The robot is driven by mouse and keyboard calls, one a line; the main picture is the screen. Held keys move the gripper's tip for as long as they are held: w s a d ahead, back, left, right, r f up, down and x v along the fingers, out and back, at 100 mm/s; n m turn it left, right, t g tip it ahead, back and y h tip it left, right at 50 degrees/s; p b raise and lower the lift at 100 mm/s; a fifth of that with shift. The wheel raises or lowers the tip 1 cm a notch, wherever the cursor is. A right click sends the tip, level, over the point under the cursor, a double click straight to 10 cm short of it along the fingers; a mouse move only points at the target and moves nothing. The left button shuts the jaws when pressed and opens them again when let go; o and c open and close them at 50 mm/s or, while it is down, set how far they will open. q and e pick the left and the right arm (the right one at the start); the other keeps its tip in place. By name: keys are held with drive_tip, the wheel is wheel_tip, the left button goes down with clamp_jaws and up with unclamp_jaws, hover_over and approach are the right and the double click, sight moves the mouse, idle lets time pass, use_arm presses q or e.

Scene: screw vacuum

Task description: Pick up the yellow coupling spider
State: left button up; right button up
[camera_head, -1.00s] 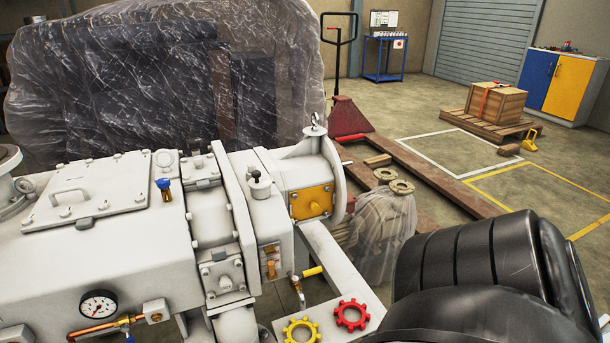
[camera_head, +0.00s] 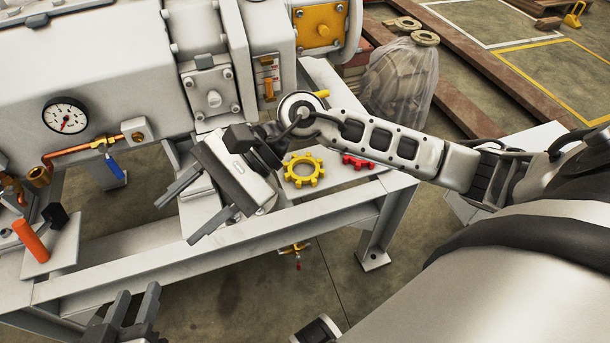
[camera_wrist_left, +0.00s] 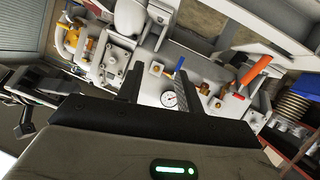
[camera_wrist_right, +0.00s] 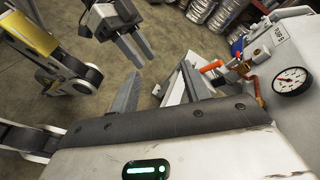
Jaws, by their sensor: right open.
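The yellow coupling spider (camera_head: 290,181), a gear-shaped ring, lies flat on the light plate (camera_head: 340,181) of the machine frame in the head view. A red spider (camera_head: 357,162) lies to its right, partly hidden by my right arm. My right gripper (camera_head: 176,217) is open and empty, left of the yellow spider, with its fingers pointing down-left, away from it. Its spread fingers also show in the right wrist view (camera_wrist_right: 163,92). My left gripper (camera_head: 136,300) is at the bottom edge, well below and left of the spider, fingers apart and empty.
The white machine with a pressure gauge (camera_head: 65,115) stands behind the plate. A copper pipe with a blue-handled valve (camera_head: 112,165) and an orange-handled part (camera_head: 30,241) are at the left. A yellow handle (camera_head: 321,94) projects near my right arm. Open floor lies below the frame.

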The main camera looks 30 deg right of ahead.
drive_tip(key=w+d+f+n+t+h+b, duration=0.1)
drive_tip(key=w+d+f+n+h+b, duration=0.1)
drive_tip(key=w+d+f+n+h, duration=0.4)
drive_tip(key=n+t+h+b, duration=0.3)
drive_tip(key=n+h, duration=0.1)
drive_tip(key=h, duration=0.4)
approach(289, 173)
drive_tip(key=b+x, duration=0.3)
drive_tip(key=shift+a, duration=0.25)
drive_tip(key=b+x, duration=0.2)
drive_tip(key=x, duration=0.2)
drive_tip(key=shift+d+f, duration=0.2)
drive_tip(key=shift+f, duration=0.15)
drive_tip(key=shift+w+f+b, duration=0.15)
drive_tip(key=shift+f+b, duration=0.15)
drive_tip(key=shift+b, duration=0.05)
drive_tip(key=c, duration=0.8)
clamp_jaws()
use_arm(q)
drive_tip(key=d+h, duration=0.1)
drive_tip(key=d+f+n+t+h, duration=0.1)
drive_tip(key=d+h, duration=0.1)
drive_tip(key=shift+w+f+n+t, duration=0.2)
drive_tip(key=shift+f+n+t, duration=0.1)
drive_tip(key=shift+t, duration=0.1)
